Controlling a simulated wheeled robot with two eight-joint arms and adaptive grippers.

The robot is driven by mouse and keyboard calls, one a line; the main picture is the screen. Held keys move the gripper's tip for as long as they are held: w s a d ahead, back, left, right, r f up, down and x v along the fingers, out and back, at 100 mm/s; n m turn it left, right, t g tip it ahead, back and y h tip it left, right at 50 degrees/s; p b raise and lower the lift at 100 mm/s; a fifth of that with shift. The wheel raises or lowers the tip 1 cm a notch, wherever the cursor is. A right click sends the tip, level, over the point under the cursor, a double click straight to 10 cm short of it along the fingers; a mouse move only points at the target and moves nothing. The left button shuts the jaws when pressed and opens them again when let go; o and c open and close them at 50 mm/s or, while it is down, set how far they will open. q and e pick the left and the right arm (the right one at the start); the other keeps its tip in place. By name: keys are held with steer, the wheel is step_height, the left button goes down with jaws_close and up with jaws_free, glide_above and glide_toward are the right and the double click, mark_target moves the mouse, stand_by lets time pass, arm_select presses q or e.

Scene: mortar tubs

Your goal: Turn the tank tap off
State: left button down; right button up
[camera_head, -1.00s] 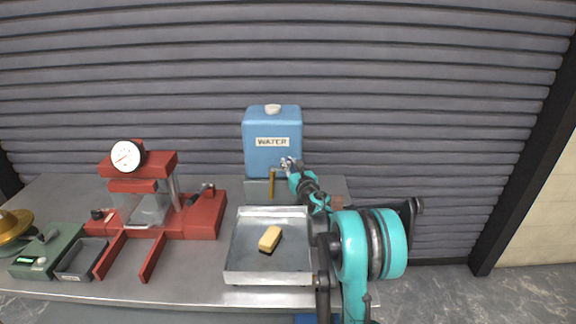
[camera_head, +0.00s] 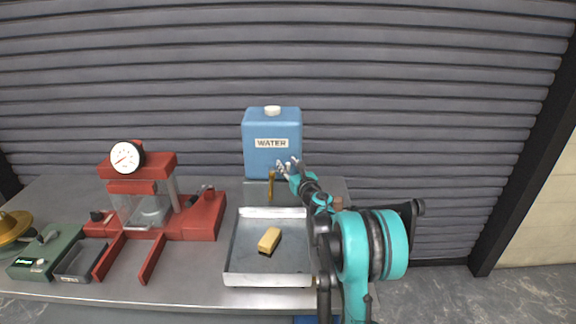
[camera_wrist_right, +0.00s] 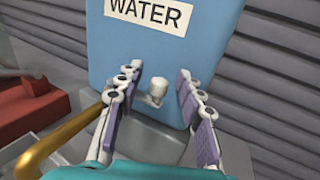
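The blue tank (camera_head: 272,128) labelled WATER stands at the back of the bench; its front also shows in the right wrist view (camera_wrist_right: 200,50). A brass spout (camera_head: 271,185) hangs below its front, and its curved pipe (camera_wrist_right: 60,138) runs along the left of the wrist view. A small whitish knob (camera_wrist_right: 158,88) sticks out low on the tank's front. My right gripper (camera_head: 288,167) is at the tank's lower right front. In the wrist view its open fingers (camera_wrist_right: 157,98) stand either side of the knob, with gaps visible. My left gripper is out of view.
A metal tray (camera_head: 236,262) with a yellow sponge (camera_head: 269,240) sits in front of the tank. A red press with a dial gauge (camera_head: 125,157) stands to the left, beside a green scale (camera_head: 52,252) and a grey tub (camera_head: 80,262). A ribbed shutter is behind.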

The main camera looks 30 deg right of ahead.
steer(key=s+a, duration=0.1)
steer(key=s, duration=1)
steer(key=shift+s+a, duration=0.3)
steer(key=s+a+r+m+g+h, duration=0.3)
steer(key=s+a+r+m+h, duration=0.35)
steer(key=m, duration=1.25)
steer(key=s+a+f+m+g+y, duration=0.3)
steer(key=s+a+f+m, duration=0.4)
steer(key=s+a, duration=0.4)
steer(key=s+a+f+m+g+y, duration=0.4)
steer(key=s+a+f+m+y, duration=0.2)
steer(key=s+a, duration=0.5)
step_height(320, 180, down, 2)
steer(key=shift+s+f+m+g, duration=0.2)
steer(key=shift+m+g, duration=0.1)
steer(key=shift+m, duration=0.9)
